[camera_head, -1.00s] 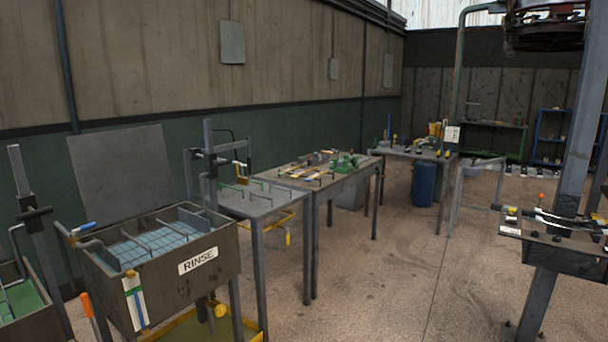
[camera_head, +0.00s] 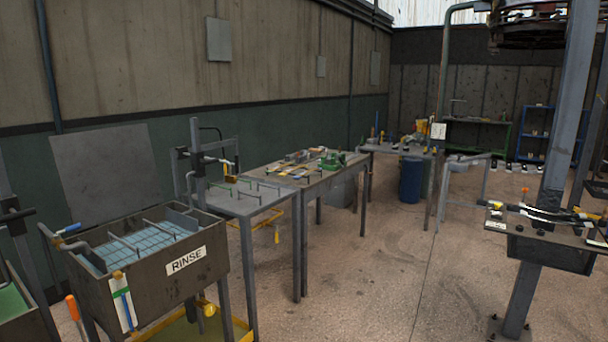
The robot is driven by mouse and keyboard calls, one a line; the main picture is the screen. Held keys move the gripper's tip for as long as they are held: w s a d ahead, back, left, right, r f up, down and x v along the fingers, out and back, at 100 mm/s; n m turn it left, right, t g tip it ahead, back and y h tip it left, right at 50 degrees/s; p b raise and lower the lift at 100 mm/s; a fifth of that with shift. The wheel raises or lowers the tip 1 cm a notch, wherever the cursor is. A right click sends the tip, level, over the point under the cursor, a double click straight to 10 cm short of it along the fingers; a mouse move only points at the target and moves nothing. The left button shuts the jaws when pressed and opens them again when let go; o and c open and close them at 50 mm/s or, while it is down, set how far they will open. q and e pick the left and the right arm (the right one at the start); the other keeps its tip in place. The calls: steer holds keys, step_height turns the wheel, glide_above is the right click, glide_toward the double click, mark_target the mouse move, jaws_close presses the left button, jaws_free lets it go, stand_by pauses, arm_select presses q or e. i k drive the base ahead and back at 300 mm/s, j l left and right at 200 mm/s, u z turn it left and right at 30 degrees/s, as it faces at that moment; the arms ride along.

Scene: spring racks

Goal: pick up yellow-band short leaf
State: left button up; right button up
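No single piece can be made out for sure as the yellow-band short leaf. Several small flat pieces with yellow marks (camera_head: 293,167) lie on the middle work table (camera_head: 318,190), too small to tell apart. Long dark and pale strips with a yellow part (camera_head: 584,214) lie on the stand (camera_head: 513,231) at the right; their bands cannot be read. Neither of my grippers is in view.
A rinse tank (camera_head: 158,284) with a wire grid stands at the front left. Next to it is a metal table (camera_head: 226,206) with upright rods. A blue barrel (camera_head: 411,181) stands farther back. A grey post (camera_head: 565,110) rises at the right. The central floor is clear.

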mark_target(290, 170)
steer(key=i+z, duration=0.1)
steer(key=z, duration=0.45)
steer(key=i, duration=5.15)
steer(key=i+u, duration=0.4)
steer(key=i+l+u, duration=0.25)
steer(key=i+u, duration=0.2)
steer(key=i+l+u, duration=0.4)
steer(key=j+u, duration=0.15)
steer(key=u, duration=0.35)
steer(key=j+u, duration=0.15)
steer(key=u, duration=0.35)
steer(key=i+j+u, duration=0.1)
steer(key=u, duration=0.35)
steer(key=i+u, duration=0.1)
steer(key=u, duration=0.4)
steer(key=i+j+u, duration=0.1)
steer(key=u, duration=0.4)
